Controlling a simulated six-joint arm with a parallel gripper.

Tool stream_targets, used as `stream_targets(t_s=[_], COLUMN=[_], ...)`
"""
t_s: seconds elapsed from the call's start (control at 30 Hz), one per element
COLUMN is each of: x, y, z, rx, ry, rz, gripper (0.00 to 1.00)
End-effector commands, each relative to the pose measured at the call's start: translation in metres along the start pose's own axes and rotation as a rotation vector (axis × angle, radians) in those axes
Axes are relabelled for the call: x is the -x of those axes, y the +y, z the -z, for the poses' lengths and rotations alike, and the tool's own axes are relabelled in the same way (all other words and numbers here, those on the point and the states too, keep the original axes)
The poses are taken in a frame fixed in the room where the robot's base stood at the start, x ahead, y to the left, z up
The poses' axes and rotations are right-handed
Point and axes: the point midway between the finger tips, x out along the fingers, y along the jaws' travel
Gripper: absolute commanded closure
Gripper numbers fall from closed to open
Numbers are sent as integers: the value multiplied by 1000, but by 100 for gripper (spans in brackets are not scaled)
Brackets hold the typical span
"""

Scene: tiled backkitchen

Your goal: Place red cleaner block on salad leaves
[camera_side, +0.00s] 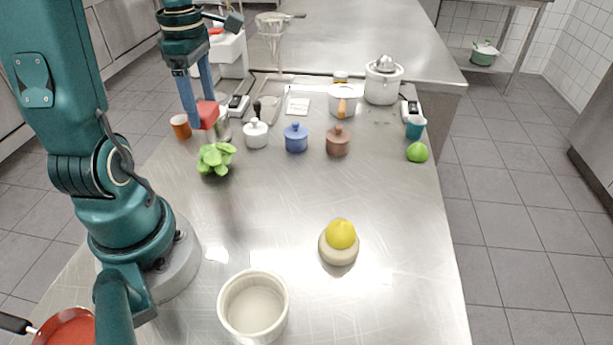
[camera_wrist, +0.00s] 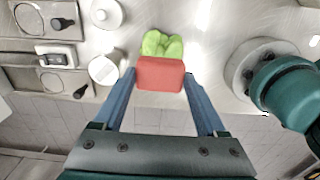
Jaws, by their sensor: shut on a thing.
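The red cleaner block (camera_side: 208,113) is held between the blue fingers of my gripper (camera_side: 200,112), above the table. My gripper is shut on it, and the block also shows between the fingertips in the wrist view (camera_wrist: 160,74). The green salad leaves (camera_side: 216,158) sit on the steel table below the block in the side view. In the wrist view the leaves (camera_wrist: 162,44) show just beyond the block's upper edge, and the block hides part of them. The block is apart from the leaves in the side view.
A white lidded pot (camera_side: 255,133), a blue pot (camera_side: 296,138) and a brown pot (camera_side: 338,141) stand right of the leaves. An orange-brown cup (camera_side: 181,126) stands to their left. A white bowl (camera_side: 253,306) is nearer the front.

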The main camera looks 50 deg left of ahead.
Motion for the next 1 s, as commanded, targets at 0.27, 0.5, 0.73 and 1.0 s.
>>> stream_targets(t_s=[0.27, 0.5, 0.73, 1.0], x=[-31, -56, -56, -59], y=[-1, 0, 0, 0], z=[-1, -1, -1, -1], rx=[-2, -2, -3, -3], ry=[0, 0, 0, 0], rz=[6, 2, -1, 0], gripper=[84, 84, 84, 0])
